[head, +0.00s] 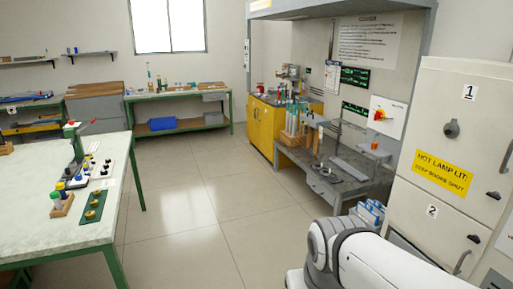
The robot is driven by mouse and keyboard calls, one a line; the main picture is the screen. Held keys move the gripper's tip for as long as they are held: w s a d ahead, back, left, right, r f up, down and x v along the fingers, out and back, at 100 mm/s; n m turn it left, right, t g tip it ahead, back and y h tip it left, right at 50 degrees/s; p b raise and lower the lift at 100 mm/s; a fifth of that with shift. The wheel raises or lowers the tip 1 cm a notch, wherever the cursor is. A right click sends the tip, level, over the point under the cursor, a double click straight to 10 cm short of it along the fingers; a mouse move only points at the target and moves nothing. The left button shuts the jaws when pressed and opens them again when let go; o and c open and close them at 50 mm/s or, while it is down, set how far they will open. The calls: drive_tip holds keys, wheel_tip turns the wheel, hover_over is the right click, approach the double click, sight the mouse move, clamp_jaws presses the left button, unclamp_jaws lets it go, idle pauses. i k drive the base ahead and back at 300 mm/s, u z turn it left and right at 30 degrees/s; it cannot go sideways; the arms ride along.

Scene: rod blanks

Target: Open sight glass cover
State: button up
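A pale cabinet (407,150) stands at the right, with an upper door marked 1 and a lower door marked 2. A dark round piece with a small tab (451,129) sits on the upper door, left of its handle. It looks like the sight glass cover and appears to lie flat on the door; no glass shows around it. My gripper is out of view; only white and grey links of my arm show at the lower right, in front of the cabinet's lower part.
A yellow warning label (443,173) and dark handles (493,195) are on the cabinet front. A grey workbench (335,190) with tools stands left of it. A green-legged table (40,210) holds small parts at the left. The tiled floor (190,215) between is clear.

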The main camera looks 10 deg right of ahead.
sight(451, 130)
drive_tip(key=z, duration=0.35)
drive_tip(key=i, duration=1.55)
drive_tip(key=z, duration=1.3)
drive_tip(key=i, duration=0.6)
drive_tip(key=z, duration=0.15)
drive_tip(key=k, duration=0.8)
drive_tip(key=z, duration=0.2)
drive_tip(key=i, duration=0.8)
drive_tip(key=u, duration=0.1)
